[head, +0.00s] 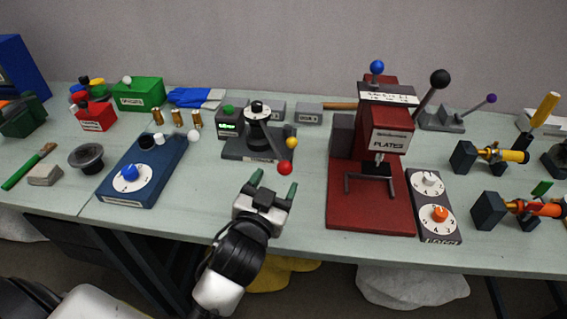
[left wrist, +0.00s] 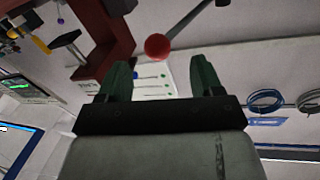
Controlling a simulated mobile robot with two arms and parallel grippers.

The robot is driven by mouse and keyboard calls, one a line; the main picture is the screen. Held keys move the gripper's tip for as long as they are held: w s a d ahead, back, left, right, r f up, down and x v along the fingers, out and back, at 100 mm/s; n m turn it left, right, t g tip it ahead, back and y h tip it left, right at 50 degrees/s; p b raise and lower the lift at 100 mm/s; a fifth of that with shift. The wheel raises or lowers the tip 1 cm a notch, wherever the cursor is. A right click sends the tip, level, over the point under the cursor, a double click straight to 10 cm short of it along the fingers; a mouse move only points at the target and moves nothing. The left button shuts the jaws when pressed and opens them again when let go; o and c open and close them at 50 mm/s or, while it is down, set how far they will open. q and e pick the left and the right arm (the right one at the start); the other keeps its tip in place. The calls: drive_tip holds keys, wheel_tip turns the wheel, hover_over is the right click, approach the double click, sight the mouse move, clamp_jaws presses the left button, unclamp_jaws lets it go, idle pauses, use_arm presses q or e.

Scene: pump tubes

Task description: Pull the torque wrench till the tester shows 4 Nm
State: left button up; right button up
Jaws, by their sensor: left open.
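The tester (head: 258,144) is a dark base with a black, white-ringed post and a small box with a lit green display (head: 229,124), too small to read. The torque wrench, a thin lever ending in a red ball (head: 285,168), slants from the post toward the front. The red ball also shows in the left wrist view (left wrist: 157,47), with its grey rod running up and right. My left gripper (head: 273,183) is open and empty, just in front of the red ball. In the wrist view the ball appears beyond and between the fingertips, not gripped. My right gripper is not in view.
A red press (head: 370,215) stands close on the right, with a dial panel (head: 432,213) beside it. A blue box with a dial (head: 145,170) is on the left. A yellow ball (head: 292,143) is just behind the red one. The bench front around my gripper is clear.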

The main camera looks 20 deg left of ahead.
sight(281, 173)
use_arm(q)
drive_tip(key=w, duration=0.4)
drive_tip(key=shift+w+a, duration=0.1)
drive_tip(key=shift+w, duration=0.75)
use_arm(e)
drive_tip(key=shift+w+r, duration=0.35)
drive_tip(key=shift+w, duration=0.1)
